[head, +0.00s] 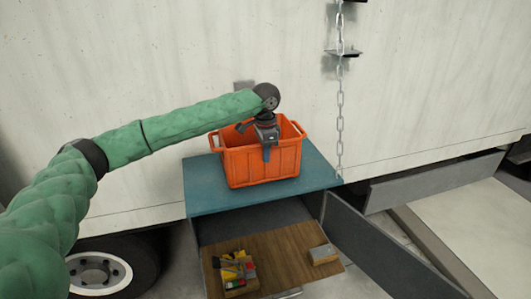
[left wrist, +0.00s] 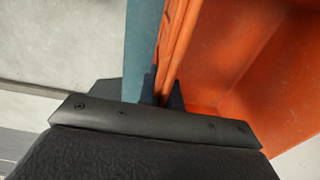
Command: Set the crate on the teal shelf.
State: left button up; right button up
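An orange crate (head: 262,168) stands upright on the teal shelf (head: 210,190), against the truck wall. My left gripper (head: 267,150) points down at the crate's front rim, with one finger outside the front wall. In the left wrist view, the gripper fingers (left wrist: 165,92) sit on either side of the crate's rim (left wrist: 178,45), close against it. The shelf's teal edge (left wrist: 142,40) shows beside the crate there. The crate's inside is partly hidden by the gripper. My right gripper is not in view.
Below the shelf, a wooden board (head: 285,262) holds small yellow and red items (head: 236,270) and a grey box (head: 323,254). A chain (head: 340,110) hangs at the shelf's right corner. An open grey panel (head: 375,245) stands at the lower right.

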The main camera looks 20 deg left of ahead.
pick_arm(q)
jog(key=o, duration=0.4)
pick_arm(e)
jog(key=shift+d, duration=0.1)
pick_arm(q)
jog(key=shift+r, duration=0.1)
notch_tip(320, 180, up, 5)
jog(key=b, duration=0.4)
jog(key=shift+r, duration=0.15)
notch_tip(320, 180, up, 6)
jog(key=shift+f+b, duration=0.15)
jog(key=shift+b, duration=1.1)
jog(key=shift+r, duration=0.55)
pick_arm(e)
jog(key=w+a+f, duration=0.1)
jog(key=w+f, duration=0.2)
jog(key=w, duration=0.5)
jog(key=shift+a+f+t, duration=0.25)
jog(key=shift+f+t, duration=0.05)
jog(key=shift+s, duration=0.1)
